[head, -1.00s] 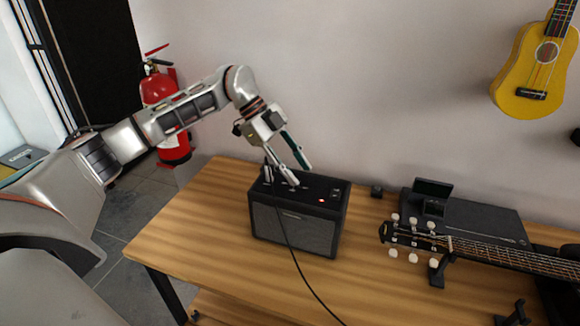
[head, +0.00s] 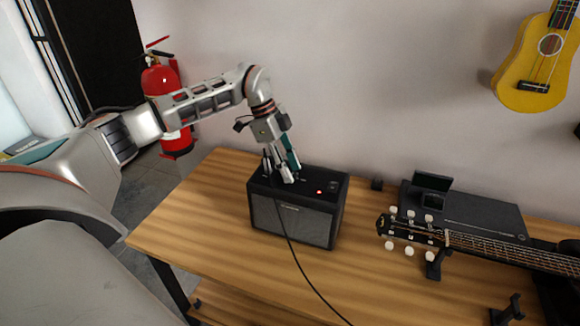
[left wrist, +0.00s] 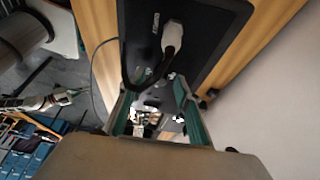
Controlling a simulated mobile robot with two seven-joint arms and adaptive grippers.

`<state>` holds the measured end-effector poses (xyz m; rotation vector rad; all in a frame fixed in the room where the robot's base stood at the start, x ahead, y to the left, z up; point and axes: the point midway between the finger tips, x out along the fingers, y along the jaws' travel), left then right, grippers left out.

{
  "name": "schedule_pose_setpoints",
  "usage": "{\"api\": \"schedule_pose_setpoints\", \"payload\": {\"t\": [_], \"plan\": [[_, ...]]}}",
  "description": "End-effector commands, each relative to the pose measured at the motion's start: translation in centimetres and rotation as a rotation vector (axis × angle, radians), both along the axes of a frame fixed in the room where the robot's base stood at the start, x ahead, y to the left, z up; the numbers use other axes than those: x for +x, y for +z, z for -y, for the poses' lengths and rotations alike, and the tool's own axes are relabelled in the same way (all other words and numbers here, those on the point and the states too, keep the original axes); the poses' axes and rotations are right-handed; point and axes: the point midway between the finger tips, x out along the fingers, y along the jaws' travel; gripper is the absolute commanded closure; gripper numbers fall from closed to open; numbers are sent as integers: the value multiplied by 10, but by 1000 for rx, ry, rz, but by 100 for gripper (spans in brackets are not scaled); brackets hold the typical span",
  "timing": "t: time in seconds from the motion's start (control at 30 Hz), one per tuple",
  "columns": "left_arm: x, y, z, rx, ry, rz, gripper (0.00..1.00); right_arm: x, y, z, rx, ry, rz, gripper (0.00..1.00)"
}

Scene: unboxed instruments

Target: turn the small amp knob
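The small black amp (head: 292,222) stands upright on the wooden table, with a grey grille front and a lit red light on its top panel. My left gripper (head: 279,175) points down over the left part of that panel. Its fingers are apart, and I see nothing gripped between them. The small amp knob is too small to make out and may be hidden by the fingers. In the left wrist view, the two green-edged fingers (left wrist: 158,105) stand apart, with the dark amp (left wrist: 205,25) beyond them.
A black cable (head: 300,270) runs from the amp top down its front; its pale plug (left wrist: 172,38) shows in the left wrist view. A guitar (head: 480,246) lies on stands at the right, near a flat black case (head: 470,215). The table front left is clear.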

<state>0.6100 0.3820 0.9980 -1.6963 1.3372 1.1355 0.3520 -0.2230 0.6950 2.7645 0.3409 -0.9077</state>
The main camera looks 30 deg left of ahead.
Motion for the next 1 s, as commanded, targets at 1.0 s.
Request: {"api": "schedule_pose_setpoints", "payload": {"t": [1.0], "plan": [[3, 0, 1, -1, -146, 1, 100, 0, 0, 1, -1, -1, -1, 100]]}}
